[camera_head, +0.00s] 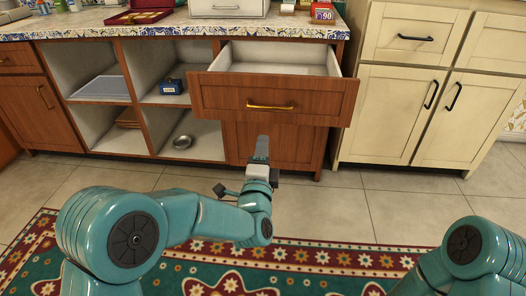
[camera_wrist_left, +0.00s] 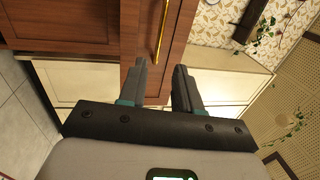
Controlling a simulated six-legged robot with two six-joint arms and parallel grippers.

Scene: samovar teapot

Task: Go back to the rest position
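My left gripper (camera_head: 261,150) is in front of the cabinet, just below the open wooden drawer (camera_head: 222,95). The drawer is pulled out and looks empty in the part that shows. Its gold handle (camera_head: 270,107) is above my left gripper in the head view. In the left wrist view the two fingers of the left gripper (camera_wrist_left: 160,68) are apart with nothing between them, and the gold handle (camera_wrist_left: 162,30) lies beyond the tips, apart from them. My right arm shows only in part at the lower right, and its gripper is out of view.
Open shelves (camera_head: 140,88) left of the drawer hold a blue box (camera_head: 171,87), a metal bowl (camera_head: 182,142) and a grey tray (camera_head: 100,88). Cream cabinets (camera_head: 400,110) stand at the right. A patterned rug (camera_head: 300,255) covers the near floor; bare tiles lie between.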

